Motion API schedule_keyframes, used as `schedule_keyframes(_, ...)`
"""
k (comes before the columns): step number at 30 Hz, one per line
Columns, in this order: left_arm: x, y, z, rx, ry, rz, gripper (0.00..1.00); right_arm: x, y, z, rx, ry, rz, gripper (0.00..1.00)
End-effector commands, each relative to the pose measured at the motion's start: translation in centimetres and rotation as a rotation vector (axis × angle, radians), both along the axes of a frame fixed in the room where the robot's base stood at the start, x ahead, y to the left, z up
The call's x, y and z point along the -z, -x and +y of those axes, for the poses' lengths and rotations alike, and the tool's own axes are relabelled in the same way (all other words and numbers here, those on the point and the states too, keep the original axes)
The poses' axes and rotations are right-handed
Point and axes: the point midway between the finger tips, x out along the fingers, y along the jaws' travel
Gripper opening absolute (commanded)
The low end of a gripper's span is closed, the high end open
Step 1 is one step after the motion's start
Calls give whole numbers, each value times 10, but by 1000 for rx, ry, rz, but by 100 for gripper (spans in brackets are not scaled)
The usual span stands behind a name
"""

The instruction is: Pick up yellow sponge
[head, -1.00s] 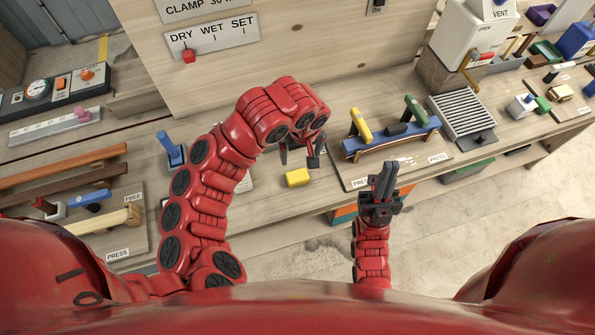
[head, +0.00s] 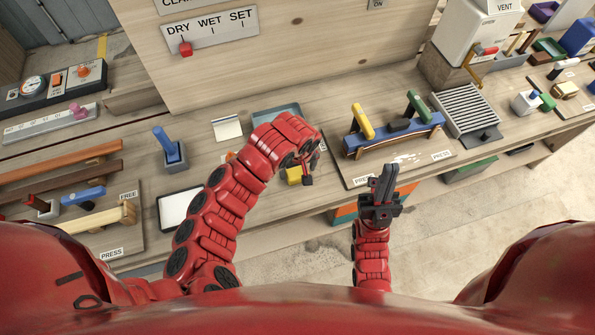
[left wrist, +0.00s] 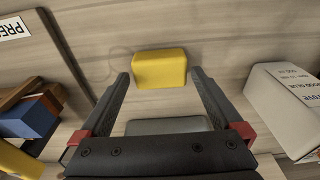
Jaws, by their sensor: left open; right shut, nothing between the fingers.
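The yellow sponge (left wrist: 160,68) lies on the wooden bench. In the left wrist view it sits between and just beyond the tips of my open left gripper (left wrist: 159,76), with no finger seen touching it. In the head view the sponge (head: 294,176) is partly hidden by my left gripper (head: 308,172), which hangs over it. My right gripper (head: 384,183) is shut and empty, pointing up in front of the bench's front edge.
A blue clamp fixture (head: 395,135) with yellow and green handles stands right of the sponge. A pale box with printed text (left wrist: 285,105) stands near the left gripper. A blue-handled lever (head: 168,148) and a white pad (head: 180,208) are further left.

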Motion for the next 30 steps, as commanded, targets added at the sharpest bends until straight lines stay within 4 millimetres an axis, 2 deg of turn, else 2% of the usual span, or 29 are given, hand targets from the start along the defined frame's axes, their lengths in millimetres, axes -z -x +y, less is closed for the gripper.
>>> schedule_keyframes(6, 18, -1, 1, 0, -2, 5, 100, -8, 0, 0, 0, 0, 0, 0)
schedule_keyframes(15, 21, -1, 1, 0, -1, 3, 100, -7, 0, 0, 0, 0, 0, 0)
schedule_keyframes(26, 21, -2, 1, 0, 0, 3, 35, -7, 0, 0, 0, 0, 0, 0)
schedule_keyframes(27, 21, -2, 1, 0, 0, 3, 31, -7, 0, 0, 0, 0, 0, 0)
schedule_keyframes(30, 21, -2, 1, 0, 0, 3, 31, -7, 0, 0, 0, 0, 0, 0)
